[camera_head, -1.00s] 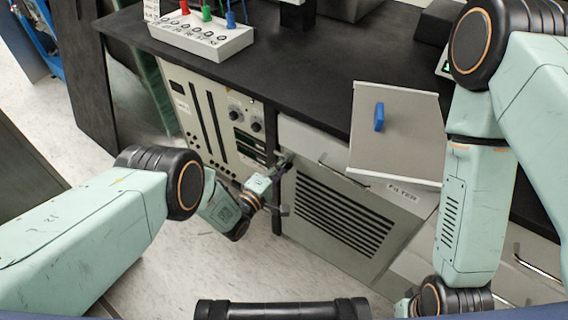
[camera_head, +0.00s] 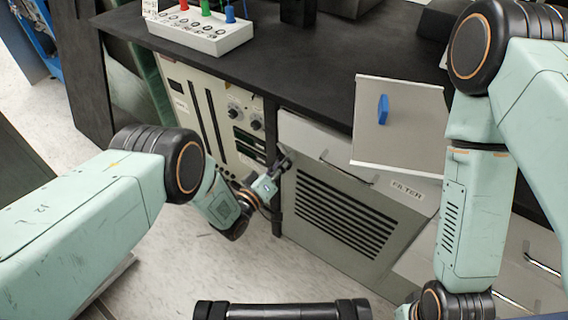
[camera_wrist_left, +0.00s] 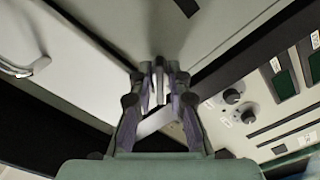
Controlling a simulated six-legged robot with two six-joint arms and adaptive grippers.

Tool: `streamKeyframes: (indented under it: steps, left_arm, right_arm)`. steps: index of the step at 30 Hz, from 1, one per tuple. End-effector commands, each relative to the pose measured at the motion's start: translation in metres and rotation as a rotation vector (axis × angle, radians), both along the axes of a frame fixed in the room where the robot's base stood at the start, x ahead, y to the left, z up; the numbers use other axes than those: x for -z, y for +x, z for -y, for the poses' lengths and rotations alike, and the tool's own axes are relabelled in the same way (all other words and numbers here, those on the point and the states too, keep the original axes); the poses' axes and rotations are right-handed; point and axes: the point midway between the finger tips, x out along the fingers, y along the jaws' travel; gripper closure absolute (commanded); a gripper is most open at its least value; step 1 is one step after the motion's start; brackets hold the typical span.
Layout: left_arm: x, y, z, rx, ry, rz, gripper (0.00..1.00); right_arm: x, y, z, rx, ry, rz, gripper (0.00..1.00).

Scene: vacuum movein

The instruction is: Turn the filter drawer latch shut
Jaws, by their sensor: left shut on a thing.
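The filter drawer's vented grey front (camera_head: 345,215) is under the black counter, with a FILTER label (camera_head: 407,190) near its upper right. My left gripper (camera_head: 277,172) is at the upper left corner of this front, beside the instrument panel. In the left wrist view its fingers (camera_wrist_left: 160,85) are shut on a small metal piece, seemingly the latch (camera_wrist_left: 157,92). The fingers hide most of it, so its turn angle cannot be told. My right arm comes down on the right; its gripper is out of view.
A pale panel with a blue tab (camera_head: 383,109) is in front of the counter edge. The instrument panel with knobs (camera_head: 233,108) is left of the drawer. A white box with coloured plugs (camera_head: 200,35) stands on the counter (camera_head: 300,70). Floor is open below.

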Motion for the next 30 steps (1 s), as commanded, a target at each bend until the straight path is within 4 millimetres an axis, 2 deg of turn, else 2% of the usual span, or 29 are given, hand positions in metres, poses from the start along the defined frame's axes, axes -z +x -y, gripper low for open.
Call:
streamKeyframes:
  steps: [18, 30]
  left_arm:
    - [0.001, -0.001, 0.001, 0.002, 0.455, 0.329, 1.0]
    - [0.001, -0.001, 0.001, 0.002, 0.629, 0.456, 1.0]
  right_arm:
    - [0.015, 0.0, 0.0, 0.0, 0.0, 0.0, 0.66]
    - [0.019, 0.0, 0.0, 0.0, 0.0, 0.0, 0.66]
